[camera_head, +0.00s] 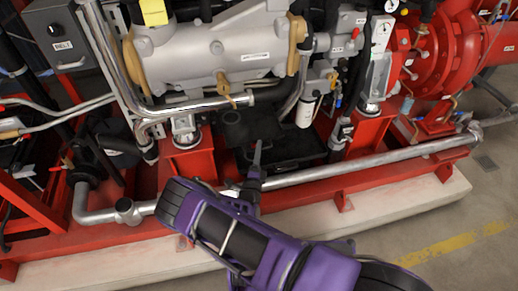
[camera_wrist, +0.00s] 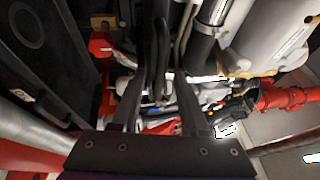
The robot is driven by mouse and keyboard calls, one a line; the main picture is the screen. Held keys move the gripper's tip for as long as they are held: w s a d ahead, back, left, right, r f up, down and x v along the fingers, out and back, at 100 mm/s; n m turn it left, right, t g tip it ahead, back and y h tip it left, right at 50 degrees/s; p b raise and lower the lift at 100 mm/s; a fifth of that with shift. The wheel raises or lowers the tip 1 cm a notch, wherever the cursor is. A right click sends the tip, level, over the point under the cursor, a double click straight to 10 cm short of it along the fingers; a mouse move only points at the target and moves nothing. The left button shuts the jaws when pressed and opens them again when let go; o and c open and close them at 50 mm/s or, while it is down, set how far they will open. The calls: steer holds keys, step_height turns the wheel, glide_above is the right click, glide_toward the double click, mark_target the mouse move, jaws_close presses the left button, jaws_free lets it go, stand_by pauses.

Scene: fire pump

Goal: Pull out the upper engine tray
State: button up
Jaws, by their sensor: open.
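Dark trays show under the grey engine in the head view. A black tray surface (camera_head: 250,128) lies higher and further back, and a wider black surface (camera_head: 298,150) lies lower, just behind the silver pipe. I cannot tell for certain where one tray ends and the other begins. My gripper (camera_head: 257,150) reaches over the pipe with its fingers pointing at the dark trays. In the wrist view my gripper (camera_wrist: 160,85) is open, its two dark fingers apart, with no tray held between them. A large black panel (camera_wrist: 55,75) fills the left of that view, beside the fingers.
The silver pipe (camera_head: 330,173) runs along the front of the red base frame (camera_head: 370,180), under my wrist. Red supports (camera_head: 190,165) stand left and right of the tray space. A brass part (camera_head: 226,88) and white filter (camera_head: 305,112) hang above. Floor is clear at right.

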steer(key=shift+w+d+r, duration=0.1)
steer(key=shift+w, duration=0.5)
jaws_close()
stand_by(1.1)
